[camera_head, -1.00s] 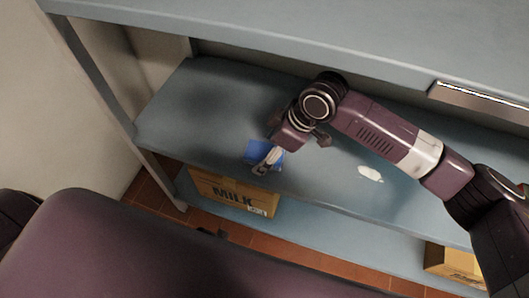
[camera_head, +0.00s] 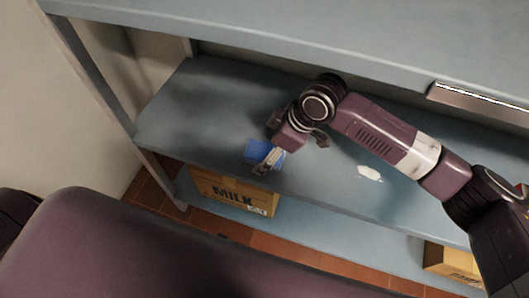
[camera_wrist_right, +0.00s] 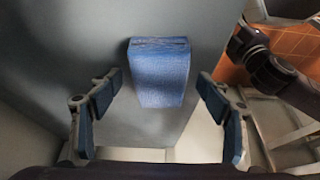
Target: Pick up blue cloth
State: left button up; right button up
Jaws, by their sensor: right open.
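The blue cloth (camera_head: 262,152) lies on the middle shelf (camera_head: 200,110), close to its front edge. In the right wrist view the cloth (camera_wrist_right: 160,74) is a folded blue block, centred ahead of the fingers. My right gripper (camera_head: 263,165) reaches in from the right over the shelf and partly covers the cloth in the head view. In the wrist view its two fingers (camera_wrist_right: 157,112) are spread wide on either side of the near end of the cloth, not touching it. My left gripper is not in view.
A white patch or object (camera_head: 370,173) lies on the same shelf under my right arm. A milk box (camera_head: 230,192) stands on the lower shelf, and another cardboard box (camera_head: 455,262) is at lower right. The upper shelf (camera_head: 300,35) overhangs above my arm.

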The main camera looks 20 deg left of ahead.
jog(key=c, duration=1.2)
